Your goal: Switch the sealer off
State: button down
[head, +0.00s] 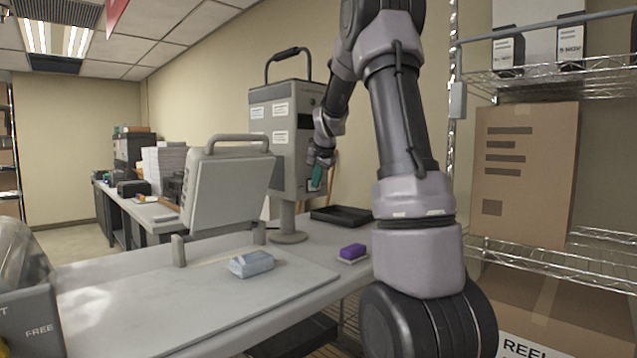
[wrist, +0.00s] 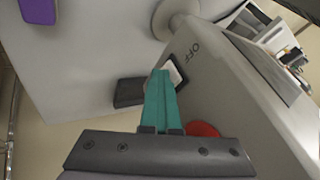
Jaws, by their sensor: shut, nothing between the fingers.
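The sealer (head: 290,125) looks like the tall grey box with a top handle and white labels, standing on a round pedestal. In the wrist view its grey casing (wrist: 235,85) fills the right side, with "OFF" printed on it. A small pale switch plate with a dark edge (wrist: 177,72) is on the casing near that word. A red round button (wrist: 203,129) is partly hidden behind my gripper. My gripper (wrist: 161,78) has teal fingers, shut and empty, their tips right beside the switch plate; I cannot tell if they touch. In the head view my gripper (head: 317,178) is at the box's lower right face.
A grey hinged panel with a handle (head: 235,190) stands left of the sealer. A grey-blue block (head: 251,264), a purple sponge-like block (head: 352,251) and a black tray (head: 342,215) lie on the bench (head: 190,310). A wire rack with cardboard boxes (head: 525,180) stands at right.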

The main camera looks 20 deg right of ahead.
jog(key=shift+d, duration=0.2)
jog(key=shift+w+d, duration=0.1)
jog(key=shift+d, duration=0.55)
